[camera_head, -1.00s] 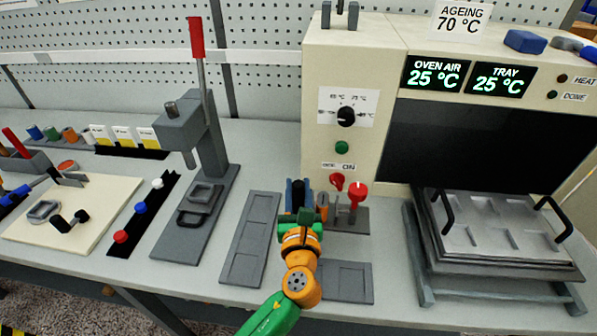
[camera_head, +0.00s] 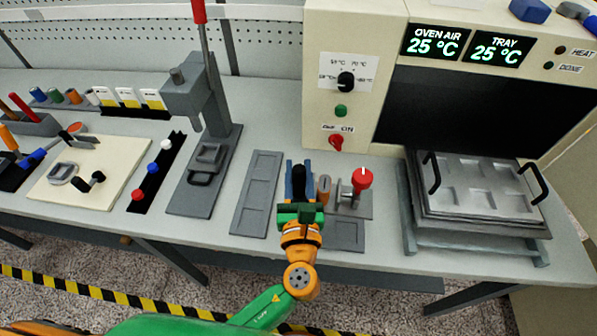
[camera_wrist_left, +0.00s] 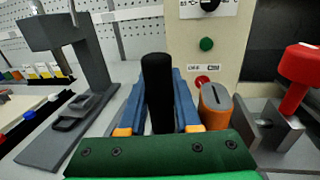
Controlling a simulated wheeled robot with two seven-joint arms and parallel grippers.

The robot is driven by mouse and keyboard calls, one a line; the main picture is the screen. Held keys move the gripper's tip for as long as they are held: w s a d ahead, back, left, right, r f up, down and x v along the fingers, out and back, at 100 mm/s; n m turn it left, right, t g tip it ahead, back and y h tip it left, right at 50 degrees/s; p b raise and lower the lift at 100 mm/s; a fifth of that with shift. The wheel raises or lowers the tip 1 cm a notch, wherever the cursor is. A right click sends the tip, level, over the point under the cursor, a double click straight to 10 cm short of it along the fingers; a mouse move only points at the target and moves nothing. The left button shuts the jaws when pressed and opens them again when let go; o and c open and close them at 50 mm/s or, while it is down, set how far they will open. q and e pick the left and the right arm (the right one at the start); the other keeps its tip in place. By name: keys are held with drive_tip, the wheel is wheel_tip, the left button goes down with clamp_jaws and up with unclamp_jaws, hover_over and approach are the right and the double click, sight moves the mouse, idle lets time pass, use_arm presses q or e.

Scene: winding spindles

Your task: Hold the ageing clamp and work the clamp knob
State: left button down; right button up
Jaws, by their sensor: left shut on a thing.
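The ageing clamp's red knob (camera_head: 361,180) stands on a grey metal fixture to the right of my left gripper (camera_head: 299,182). In the left wrist view the red knob (camera_wrist_left: 299,78) is at the right edge, over a grey metal block (camera_wrist_left: 275,127). My left gripper's blue fingers are shut on an upright black handle (camera_wrist_left: 158,95). What the handle's lower end joins is hidden behind the gripper. An orange slotted cylinder (camera_head: 323,188) stands just right of the fingers, apart from the red knob. My right gripper is not in view.
The oven (camera_head: 350,45) stands behind, with a tray stack (camera_head: 475,240) at its right front. A grey lever press (camera_head: 205,125) and a flat grey plate (camera_head: 256,195) lie to the left. Another flat plate (camera_head: 345,235) is near the bench's front edge.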

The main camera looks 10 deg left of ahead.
use_arm(q)
drive_tip(key=w+f+b, duration=0.7)
drive_tip(key=w+a+f+b, duration=0.1)
drive_tip(key=w+f+b, duration=0.2)
drive_tip(key=w+b, duration=0.1)
drive_tip(key=shift+a+f, duration=0.1)
drive_tip(key=shift+f, duration=0.05)
drive_tip(key=shift+w+f+b, duration=0.3)
drive_tip(key=shift+w+b, duration=0.15)
drive_tip(key=shift+r, duration=0.1)
drive_tip(key=shift+f+b, duration=0.5)
drive_tip(key=shift+f, duration=0.25)
idle(1.4)
